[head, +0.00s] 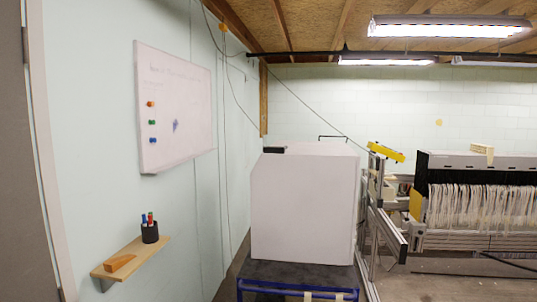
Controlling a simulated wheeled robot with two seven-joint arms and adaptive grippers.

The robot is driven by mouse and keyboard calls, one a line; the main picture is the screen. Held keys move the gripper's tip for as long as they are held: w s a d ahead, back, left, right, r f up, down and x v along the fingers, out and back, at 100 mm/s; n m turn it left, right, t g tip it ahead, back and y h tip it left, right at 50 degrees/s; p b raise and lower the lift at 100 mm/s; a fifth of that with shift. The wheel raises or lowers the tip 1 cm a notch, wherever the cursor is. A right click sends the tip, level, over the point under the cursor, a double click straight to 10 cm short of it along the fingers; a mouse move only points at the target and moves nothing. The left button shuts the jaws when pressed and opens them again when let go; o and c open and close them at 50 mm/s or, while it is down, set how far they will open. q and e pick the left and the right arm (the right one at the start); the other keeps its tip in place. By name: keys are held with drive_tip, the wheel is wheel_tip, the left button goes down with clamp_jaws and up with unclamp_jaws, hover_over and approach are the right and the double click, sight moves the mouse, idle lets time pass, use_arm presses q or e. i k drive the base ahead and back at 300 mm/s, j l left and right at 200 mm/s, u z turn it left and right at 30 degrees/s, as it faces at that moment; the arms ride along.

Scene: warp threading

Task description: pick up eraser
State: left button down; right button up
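An orange-brown block that looks like the eraser (119,263) lies on a small wooden wall shelf (150,254) at the lower left of the head view. It rests near the shelf's front left end. Neither of my grippers shows in this view, so their place relative to the eraser cannot be seen.
A black cup (150,233) with red and blue markers stands at the shelf's far end. A whiteboard (180,105) with coloured magnets hangs above. A large white box (305,205) stands on a dark blue-framed cart (300,275). A threading machine (480,205) is at the right.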

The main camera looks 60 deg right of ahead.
sight(271, 150)
drive_tip(key=z, duration=2.1)
drive_tip(key=i+z, duration=0.15)
drive_tip(key=i, duration=0.45)
drive_tip(key=i+z, duration=0.2)
drive_tip(key=i, duration=0.4)
drive_tip(key=i+j+z, duration=0.15)
drive_tip(key=i, duration=0.45)
